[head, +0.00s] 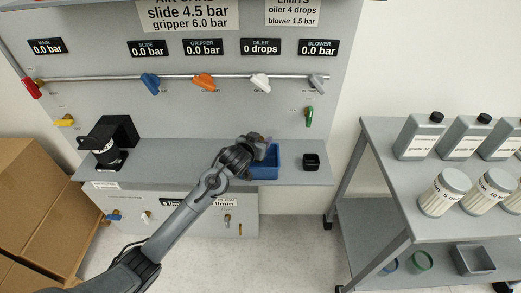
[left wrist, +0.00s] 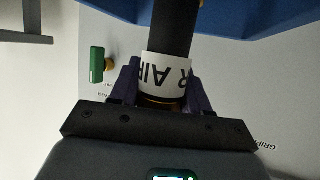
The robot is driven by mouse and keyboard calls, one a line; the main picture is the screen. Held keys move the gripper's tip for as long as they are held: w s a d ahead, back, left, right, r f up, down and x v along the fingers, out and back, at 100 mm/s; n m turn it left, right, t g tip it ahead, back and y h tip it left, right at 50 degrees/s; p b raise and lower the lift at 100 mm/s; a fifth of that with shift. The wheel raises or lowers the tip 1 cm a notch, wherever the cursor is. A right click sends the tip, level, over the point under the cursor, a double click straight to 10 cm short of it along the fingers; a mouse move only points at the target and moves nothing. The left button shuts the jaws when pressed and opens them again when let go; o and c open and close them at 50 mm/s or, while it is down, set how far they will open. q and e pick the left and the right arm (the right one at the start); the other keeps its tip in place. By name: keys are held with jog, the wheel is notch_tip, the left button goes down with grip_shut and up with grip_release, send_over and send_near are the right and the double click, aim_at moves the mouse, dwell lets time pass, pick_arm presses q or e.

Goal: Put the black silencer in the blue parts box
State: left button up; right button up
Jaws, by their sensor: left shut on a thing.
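The black silencer (left wrist: 178,28) is a dark cylinder with a white lettered band (left wrist: 168,72) and a brass-coloured end. My left gripper (left wrist: 158,90) is shut on it around the band and brass end. In the head view my left gripper (head: 260,150) is over the back left part of the blue parts box (head: 266,174) and hides some of it. I cannot make out the silencer there. In the left wrist view the silencer's far end overlaps the blue box (left wrist: 270,20). I cannot tell whether they touch. My right gripper is not in view.
The box stands on a grey shelf (head: 225,150) below a panel with coloured valve handles. A small black cup (head: 311,162) is right of the box. A black device (head: 110,145) stands at the shelf's left. A cart (head: 425,185) with bottles and jars is at the right.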

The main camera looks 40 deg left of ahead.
pick_arm(q)
jog(key=shift+f+b, duration=1)
jog(key=shift+f, duration=1)
jog(key=o, duration=1.1)
jog(key=shift+f, duration=0.1)
